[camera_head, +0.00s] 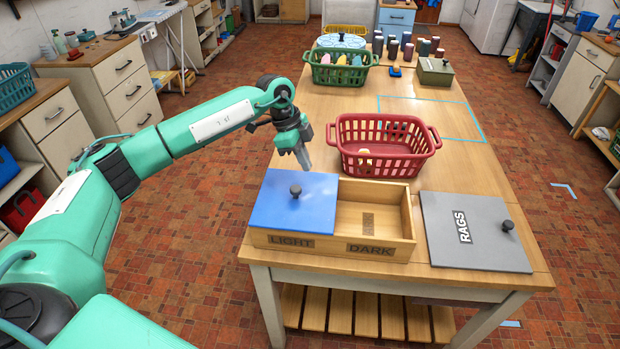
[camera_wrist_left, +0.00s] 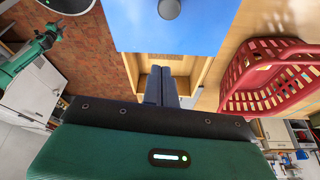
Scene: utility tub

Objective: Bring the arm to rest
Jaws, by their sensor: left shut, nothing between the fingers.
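My left arm reaches in from the left in the head view. Its gripper (camera_head: 302,158) is shut and empty, hanging above the table's left edge, behind the blue lid and left of the red basket. In the left wrist view its fingers (camera_wrist_left: 161,88) lie side by side. A wooden box (camera_head: 372,212) labelled LIGHT and DARK stands at the table's near end. The blue lid (camera_head: 297,207) covers its LIGHT side; the DARK side is uncovered. The blue lid also shows in the left wrist view (camera_wrist_left: 190,32).
A red basket (camera_head: 385,159) stands behind the box with a small pale item inside. A grey RAGS lid (camera_head: 478,235) lies right of the box. A green basket (camera_head: 340,72), several dark cylinders and an olive box (camera_head: 435,72) stand farther back. A blue-taped area (camera_head: 425,110) is clear.

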